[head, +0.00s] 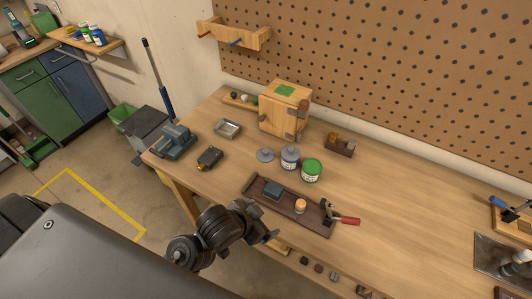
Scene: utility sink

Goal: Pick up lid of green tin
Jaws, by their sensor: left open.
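The green tin (311,174) stands upright on the workbench near its middle. Its green lid (312,164) is on top of it. A grey-blue tin (289,158) stands close to its left, and a flat grey disc (265,154) lies left of that. My left gripper (270,237) is open at the front edge of the bench, below and left of the green tin and apart from it. Nothing shows between its fingers. My right gripper is not in the picture.
A dark tray (250,192) with a blue block and a small orange-topped jar lies between my left gripper and the tins. A red-handled clamp (342,220) sits at its right end. A wooden box (285,110) stands behind the tins.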

